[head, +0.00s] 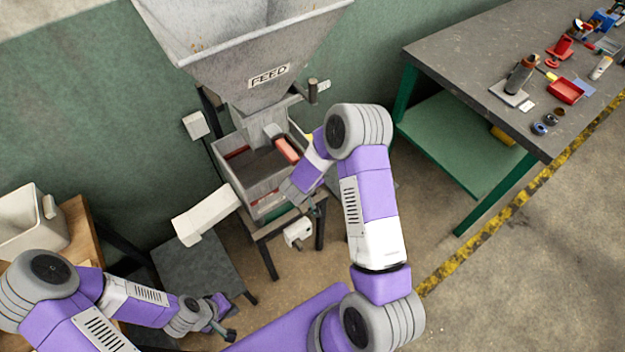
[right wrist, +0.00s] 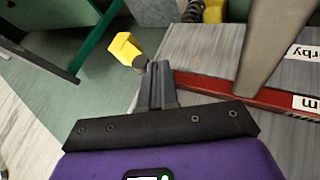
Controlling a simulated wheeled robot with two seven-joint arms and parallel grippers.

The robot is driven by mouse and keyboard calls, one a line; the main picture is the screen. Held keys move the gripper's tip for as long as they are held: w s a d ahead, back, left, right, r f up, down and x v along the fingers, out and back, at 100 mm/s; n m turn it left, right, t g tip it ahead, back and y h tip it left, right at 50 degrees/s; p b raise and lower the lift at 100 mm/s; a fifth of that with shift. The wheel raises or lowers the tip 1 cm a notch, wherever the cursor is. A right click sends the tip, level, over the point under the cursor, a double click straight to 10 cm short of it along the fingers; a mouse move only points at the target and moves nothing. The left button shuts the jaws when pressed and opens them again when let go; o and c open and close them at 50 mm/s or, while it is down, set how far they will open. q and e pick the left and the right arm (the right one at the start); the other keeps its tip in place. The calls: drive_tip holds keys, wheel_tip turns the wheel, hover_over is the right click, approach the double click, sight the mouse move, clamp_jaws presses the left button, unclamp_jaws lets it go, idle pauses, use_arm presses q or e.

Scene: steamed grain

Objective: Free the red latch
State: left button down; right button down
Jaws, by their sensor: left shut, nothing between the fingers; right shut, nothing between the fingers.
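A red block (head: 287,149), which may be the red latch, lies at the right side of the grey box under the feed hopper. In the right wrist view a red strip (right wrist: 225,90) with white labels runs along a grey panel; I cannot tell if it belongs to the latch. My right gripper (right wrist: 157,85) is shut and empty beside the panel, close to a yellow knob (right wrist: 126,48). Its fingertips are hard to make out in the head view. My left gripper (head: 229,334) is shut and empty, low at the left, away from the box.
The grey hopper (head: 262,60) marked FEED stands above the box. A pale chute (head: 206,214) slopes out at its left. A workbench (head: 470,65) with tools and red parts is at the right. A white bin (head: 28,222) stands at the left. The floor at right is clear.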

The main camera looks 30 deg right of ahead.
drive_tip(key=shift+d+h, duration=0.1)
drive_tip(key=shift+h, duration=0.7)
drive_tip(key=h, duration=0.2)
drive_tip(key=shift+d+n+t+h+p, duration=0.3)
drive_tip(key=shift+d+n+t, duration=0.1)
drive_tip(key=shift+d, duration=0.1)
drive_tip(key=shift+f, duration=0.1)
drive_tip(key=shift+d+h, duration=0.2)
drive_tip(key=shift+h, duration=0.5)
idle(0.7)
